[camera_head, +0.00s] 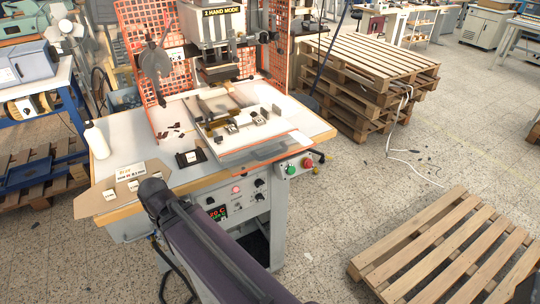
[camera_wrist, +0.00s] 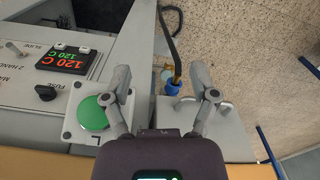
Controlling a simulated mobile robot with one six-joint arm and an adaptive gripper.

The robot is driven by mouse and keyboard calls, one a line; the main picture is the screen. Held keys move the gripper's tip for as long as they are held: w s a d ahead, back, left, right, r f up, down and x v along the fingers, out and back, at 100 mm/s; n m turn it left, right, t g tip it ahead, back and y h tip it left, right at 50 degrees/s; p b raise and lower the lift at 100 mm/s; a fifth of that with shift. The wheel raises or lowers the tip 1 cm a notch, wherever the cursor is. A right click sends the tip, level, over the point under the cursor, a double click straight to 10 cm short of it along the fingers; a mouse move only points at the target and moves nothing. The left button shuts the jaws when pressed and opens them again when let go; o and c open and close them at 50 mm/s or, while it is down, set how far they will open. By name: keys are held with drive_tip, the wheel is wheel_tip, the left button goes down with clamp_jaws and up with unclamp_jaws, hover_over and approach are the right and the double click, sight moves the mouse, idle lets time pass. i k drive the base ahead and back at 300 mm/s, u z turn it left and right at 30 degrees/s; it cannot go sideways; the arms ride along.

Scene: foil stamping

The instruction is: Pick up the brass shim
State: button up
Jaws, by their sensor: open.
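I cannot make out the brass shim for certain in either view. In the head view, a brown board (camera_head: 96,205) at the table's left front corner carries a printed card (camera_head: 130,173) and small white-labelled pieces (camera_head: 110,194), too small to identify. A brass-coloured part (camera_head: 232,128) sits on the press bed; I cannot tell whether it is a shim. In the wrist view my gripper (camera_wrist: 160,78) is open and empty, its fingers spread near the control panel's green button (camera_wrist: 95,113). The gripper's fingers are not discernible in the head view.
The stamping press (camera_head: 215,35) stands at the back of the worktable (camera_head: 317,125). A white bottle (camera_head: 96,140) and a black tray (camera_head: 190,158) stand on the table. Red mesh guards (camera_head: 136,40) flank the press. Wooden pallets (camera_head: 372,60) lie right; open floor separates them from another pallet (camera_head: 450,250).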

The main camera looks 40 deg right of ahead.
sight(133, 184)
drive_tip(key=k, duration=1.3)
drive_tip(key=z, duration=0.2)
drive_tip(key=i, duration=0.85)
drive_tip(key=u, duration=0.3)
